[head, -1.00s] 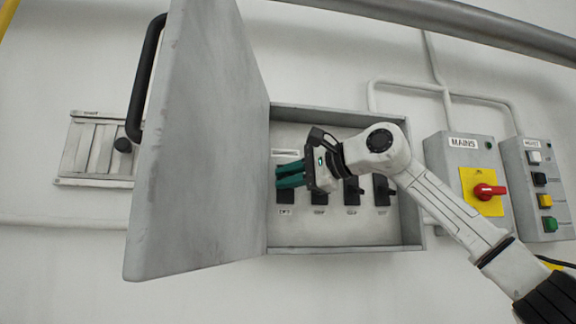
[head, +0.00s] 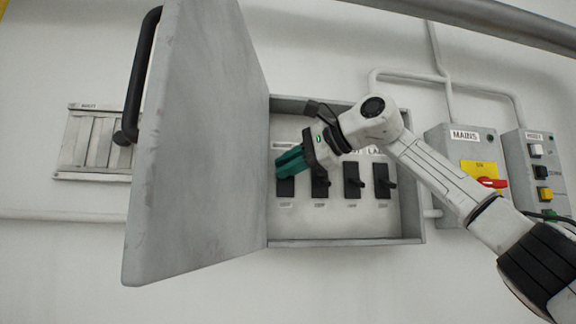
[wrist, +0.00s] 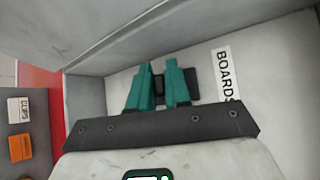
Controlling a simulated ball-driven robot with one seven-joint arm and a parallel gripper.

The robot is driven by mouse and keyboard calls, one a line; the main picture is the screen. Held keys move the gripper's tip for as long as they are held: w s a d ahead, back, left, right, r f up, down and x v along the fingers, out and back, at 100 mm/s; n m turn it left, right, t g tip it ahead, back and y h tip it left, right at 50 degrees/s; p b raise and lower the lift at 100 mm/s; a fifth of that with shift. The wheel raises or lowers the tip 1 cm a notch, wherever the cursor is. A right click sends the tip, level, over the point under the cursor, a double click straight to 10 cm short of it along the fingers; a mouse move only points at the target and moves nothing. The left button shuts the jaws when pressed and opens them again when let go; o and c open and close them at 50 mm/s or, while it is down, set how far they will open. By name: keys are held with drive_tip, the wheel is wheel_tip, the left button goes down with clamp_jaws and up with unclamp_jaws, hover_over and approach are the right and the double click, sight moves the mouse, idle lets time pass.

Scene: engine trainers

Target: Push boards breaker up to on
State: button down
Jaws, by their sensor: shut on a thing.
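The boards breaker (head: 285,188) is the leftmost black breaker in the row inside the open grey box in the head view. In the wrist view the "BOARDS" label (wrist: 227,75) is beside it. My gripper (head: 281,166), with teal fingers, is at this breaker's upper part and covers it. In the wrist view my gripper (wrist: 160,72) is shut on the breaker's dark lever (wrist: 158,83), which shows between the fingers. The fingers and hand hide most of the lever, so I cannot tell its exact position.
The open box door (head: 195,150) stands close left of my gripper. Other black breakers (head: 352,180) sit right of it, levers sticking out. A mains box (head: 465,155) with a red handle and a button box (head: 540,165) are further right.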

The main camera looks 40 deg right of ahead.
drive_tip(key=c, duration=1.2)
unclamp_jaws()
drive_tip(key=shift+d, duration=0.1)
drive_tip(key=shift+o, duration=0.2)
drive_tip(key=shift+s, duration=0.1)
drive_tip(key=b+v, duration=0.2)
drive_tip(key=v, duration=0.8)
drive_tip(key=shift+s, duration=0.25)
drive_tip(key=shift+d+r, duration=0.1)
